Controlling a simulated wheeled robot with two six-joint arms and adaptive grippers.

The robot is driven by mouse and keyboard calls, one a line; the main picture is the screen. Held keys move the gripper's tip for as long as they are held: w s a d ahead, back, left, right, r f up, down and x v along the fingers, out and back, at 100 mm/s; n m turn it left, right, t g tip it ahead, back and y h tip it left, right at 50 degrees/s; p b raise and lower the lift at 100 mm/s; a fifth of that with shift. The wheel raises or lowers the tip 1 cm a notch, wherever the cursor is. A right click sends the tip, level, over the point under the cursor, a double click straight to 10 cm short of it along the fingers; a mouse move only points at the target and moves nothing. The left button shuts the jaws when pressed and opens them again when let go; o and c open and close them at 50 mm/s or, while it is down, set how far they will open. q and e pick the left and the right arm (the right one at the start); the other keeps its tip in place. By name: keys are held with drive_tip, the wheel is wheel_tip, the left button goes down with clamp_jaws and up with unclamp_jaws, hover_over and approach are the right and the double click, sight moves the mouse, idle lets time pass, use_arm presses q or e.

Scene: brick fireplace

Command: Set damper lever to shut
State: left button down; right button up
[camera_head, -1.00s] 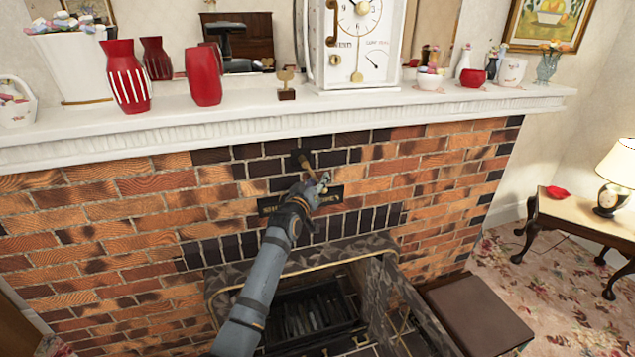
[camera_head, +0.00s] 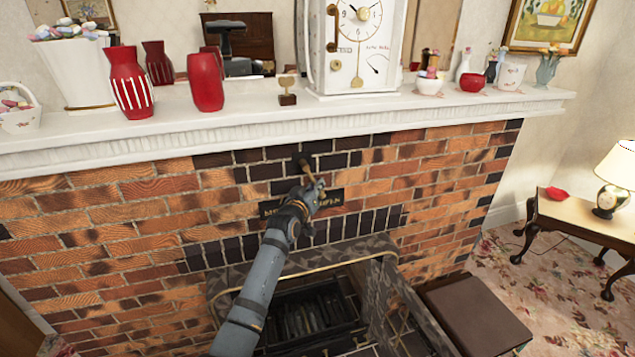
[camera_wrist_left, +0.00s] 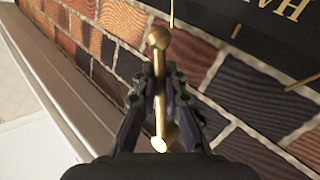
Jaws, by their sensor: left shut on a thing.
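The damper lever (camera_head: 309,173) is a short brass rod on a dark pivot mount on the brick wall below the mantel. It hangs down, leaning slightly right in the head view. My left gripper (camera_head: 314,189) is shut on it near its lower end and hides part of it. In the left wrist view the brass lever (camera_wrist_left: 159,40) shows its ball end and runs between the two fingers. A dark plaque (camera_head: 334,197) with brass letters is just below, partly covered by the gripper; its words are not readable. My right gripper is not in view.
The white mantel shelf (camera_head: 180,135) juts out above the lever and carries red vases, a white clock (camera_head: 357,50) and small ornaments. Below is the firebox (camera_head: 300,315) with an open patterned door at its right. A brown box (camera_head: 475,315) stands on the floor at right.

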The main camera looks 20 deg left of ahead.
use_arm(q)
drive_tip(key=s+a+m+g+y+p, duration=0.3)
drive_tip(key=a+m+g+p, duration=0.2)
drive_tip(key=p, duration=1.2)
drive_tip(key=shift+s+a+r+m+g+y, duration=0.15)
drive_tip(key=shift+s+a+m+g+y, duration=0.25)
drive_tip(key=shift+m, duration=0.4)
drive_tip(key=shift+d, duration=0.1)
drive_tip(key=c, duration=1.4)
unclamp_jaws()
drive_tip(key=v, duration=1.2)
drive_tip(key=shift+w, duration=0.1)
